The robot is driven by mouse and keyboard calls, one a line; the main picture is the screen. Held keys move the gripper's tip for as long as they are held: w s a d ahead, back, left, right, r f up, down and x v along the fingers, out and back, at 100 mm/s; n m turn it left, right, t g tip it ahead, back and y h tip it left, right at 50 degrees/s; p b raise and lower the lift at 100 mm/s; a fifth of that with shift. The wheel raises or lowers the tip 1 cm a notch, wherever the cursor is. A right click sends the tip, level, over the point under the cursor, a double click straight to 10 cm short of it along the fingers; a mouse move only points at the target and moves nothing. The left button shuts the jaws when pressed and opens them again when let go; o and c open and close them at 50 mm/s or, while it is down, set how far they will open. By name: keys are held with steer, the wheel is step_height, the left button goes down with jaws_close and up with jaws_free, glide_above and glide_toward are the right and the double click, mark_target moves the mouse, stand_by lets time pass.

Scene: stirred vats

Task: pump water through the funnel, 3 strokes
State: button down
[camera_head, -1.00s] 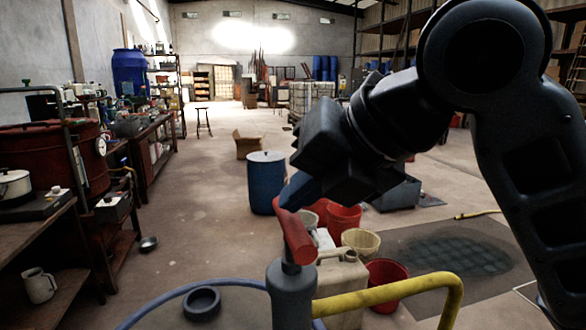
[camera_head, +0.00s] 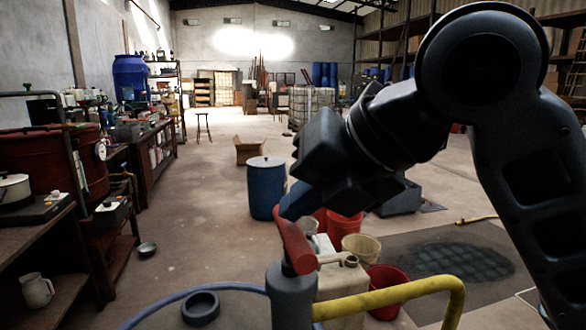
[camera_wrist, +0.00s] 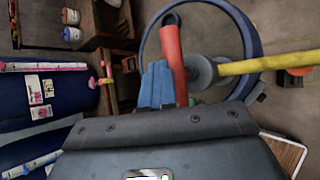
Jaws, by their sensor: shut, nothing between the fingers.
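A grey hand pump (camera_head: 291,298) stands upright on a drum top ringed by a blue rim. It has a red handle (camera_head: 292,240) on top and a yellow spout pipe (camera_head: 395,299) bending down to the right. My gripper (camera_head: 295,203) has blue fingers, shut and empty, at the handle's far end. In the wrist view my gripper (camera_wrist: 157,85) lies just left of the red handle (camera_wrist: 173,62); whether they touch I cannot tell. The yellow pipe (camera_wrist: 275,64) also shows there. I cannot make out a funnel.
A dark ring (camera_head: 201,307) sits on the drum top. Beyond the pump stand a cream canister (camera_head: 340,280), a red bucket (camera_head: 388,285), a beige bucket (camera_head: 361,247) and a blue barrel (camera_head: 266,187).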

steer(key=shift+f+b, duration=0.35)
steer(key=shift+f, duration=0.2)
steer(key=shift+r, duration=0.1)
stand_by(0.3)
step_height(320, 180, up, 8)
steer(key=p, duration=0.5)
steer(key=shift+p, duration=0.4)
stand_by(0.3)
step_height(320, 180, up, 6)
steer(key=p, duration=0.4)
glide_above(299, 227)
steer(key=shift+s, duration=0.1)
stand_by(2.7)
